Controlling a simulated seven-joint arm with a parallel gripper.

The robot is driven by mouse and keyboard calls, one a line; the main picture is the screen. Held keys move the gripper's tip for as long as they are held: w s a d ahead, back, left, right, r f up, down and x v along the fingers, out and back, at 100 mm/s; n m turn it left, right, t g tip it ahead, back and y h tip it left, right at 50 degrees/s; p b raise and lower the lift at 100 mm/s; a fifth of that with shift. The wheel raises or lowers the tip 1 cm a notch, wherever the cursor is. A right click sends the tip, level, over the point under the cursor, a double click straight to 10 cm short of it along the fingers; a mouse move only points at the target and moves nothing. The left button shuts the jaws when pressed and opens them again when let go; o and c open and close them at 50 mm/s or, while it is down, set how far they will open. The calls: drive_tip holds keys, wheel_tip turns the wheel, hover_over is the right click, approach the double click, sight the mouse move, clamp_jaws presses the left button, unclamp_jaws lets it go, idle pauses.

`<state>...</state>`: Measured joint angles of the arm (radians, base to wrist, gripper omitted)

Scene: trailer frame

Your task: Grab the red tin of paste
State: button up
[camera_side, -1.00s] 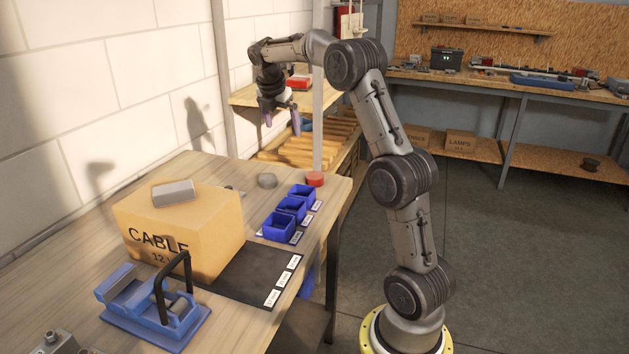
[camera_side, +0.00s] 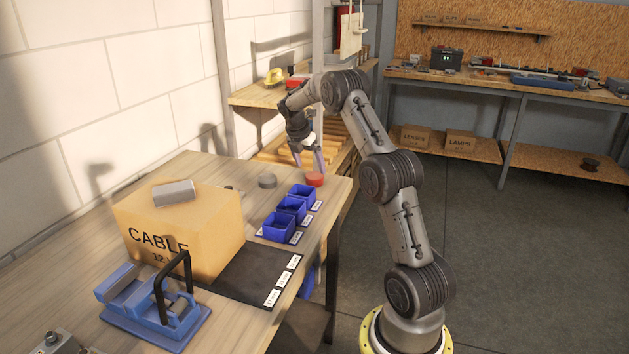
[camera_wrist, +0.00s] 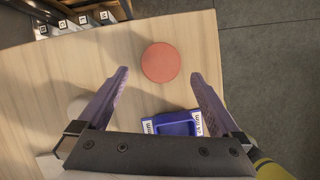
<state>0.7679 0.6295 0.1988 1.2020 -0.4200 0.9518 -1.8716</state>
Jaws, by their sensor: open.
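The red tin (camera_side: 314,179) is a small, low round tin near the far right corner of the wooden workbench (camera_side: 190,170). In the wrist view the red tin (camera_wrist: 160,62) shows as a plain red disc, ahead of the fingertips and roughly centred between them. My gripper (camera_side: 309,164) is above the far end of the bench, just over the tin in the side view. In the wrist view my gripper (camera_wrist: 158,72) has its two purple fingers spread wide with nothing between them. The exact gap in height between fingers and tin is hard to tell.
A grey round tin (camera_side: 267,181) stands left of the red tin. Blue bins (camera_side: 291,207) stand in a row nearer the camera. A CABLE box (camera_side: 180,232) with a grey block on top and a blue clamp fixture (camera_side: 155,308) are farther forward.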

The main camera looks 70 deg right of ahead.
sight(314, 175)
drive_tip(key=x, duration=0.5)
drive_tip(key=shift+s, duration=0.1)
drive_tip(key=shift+c, duration=0.3)
drive_tip(key=c, duration=1.2)
drive_tip(key=shift+c, duration=0.5)
drive_tip(key=shift+r, duration=0.1)
